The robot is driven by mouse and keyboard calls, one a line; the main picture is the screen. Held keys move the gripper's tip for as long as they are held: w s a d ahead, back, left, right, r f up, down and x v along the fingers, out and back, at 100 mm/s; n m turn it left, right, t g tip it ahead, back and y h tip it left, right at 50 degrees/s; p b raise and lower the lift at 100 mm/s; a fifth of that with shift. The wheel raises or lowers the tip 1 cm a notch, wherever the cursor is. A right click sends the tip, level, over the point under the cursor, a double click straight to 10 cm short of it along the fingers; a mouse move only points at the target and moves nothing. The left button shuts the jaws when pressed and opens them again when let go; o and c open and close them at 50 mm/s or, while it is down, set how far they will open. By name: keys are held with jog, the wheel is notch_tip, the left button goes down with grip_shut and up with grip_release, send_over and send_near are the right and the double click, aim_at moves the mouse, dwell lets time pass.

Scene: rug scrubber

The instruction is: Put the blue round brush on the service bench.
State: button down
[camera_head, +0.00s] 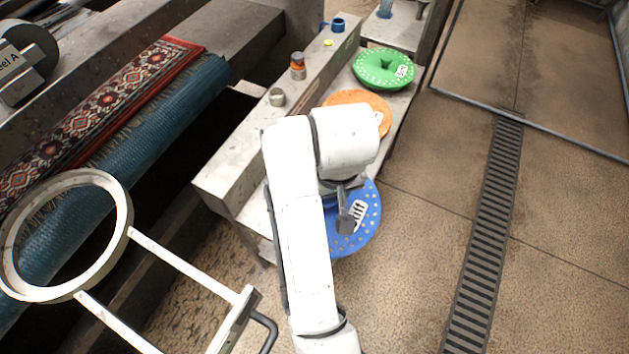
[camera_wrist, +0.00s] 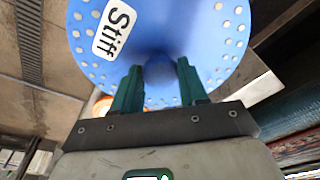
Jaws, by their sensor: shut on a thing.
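The blue round brush (camera_head: 368,222) is a perforated disc with a white label, below my arm in the head view, by the near end of the grey bench (camera_head: 228,190). It fills the top of the wrist view (camera_wrist: 205,25), where the label reads "Stiff". My gripper (camera_wrist: 160,74) has its green fingers closed on the raised blue hub in the disc's middle. My arm hides part of the brush in the head view. I cannot tell whether the disc touches the bench's low shelf or hangs above it.
An orange disc (camera_head: 352,99) and a green disc (camera_head: 372,62) lie farther along the low shelf. Small containers (camera_head: 298,66) stand on the raised ledge. A ring-ended white frame (camera_head: 118,190) and rugs (camera_head: 165,100) are at left. Open floor with a drain grate (camera_head: 490,215) is at right.

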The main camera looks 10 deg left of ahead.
jog(key=w+b, duration=0.1)
jog(key=w, duration=0.1)
jog(key=w+a+f+b, duration=0.1)
jog(key=w, duration=0.1)
jog(key=w+a+f+b, duration=0.1)
jog(key=w, duration=0.1)
jog(key=shift+f, duration=0.25)
jog(key=shift+w+a+f+b, duration=0.1)
jog(key=shift+w+a+f, duration=0.25)
jog(key=shift+w+f, duration=0.9)
jog(key=shift+w+a+f+b, duration=0.15)
jog(key=shift+w+a+f, duration=0.35)
jog(key=shift+f, duration=1.4)
jog(key=shift+w+a+f+b, duration=0.1)
jog(key=shift+w+a+f, duration=0.15)
jog(key=shift+w+f, duration=1.05)
jog(key=shift+s+f, duration=0.3)
jog(key=shift+f, duration=0.05)
jog(key=c, duration=0.6)
grip_release()
jog(key=shift+s+f, duration=0.1)
jog(key=shift+f, duration=0.05)
jog(key=r+p, duration=0.4)
jog(key=s+r+p, duration=0.1)
jog(key=r+p, duration=0.3)
jog(key=p, duration=0.1)
jog(key=d+r+p, duration=0.1)
jog(key=r+p, duration=0.3)
jog(key=shift+s+r+p, duration=0.1)
jog(key=shift+s+p, duration=0.2)
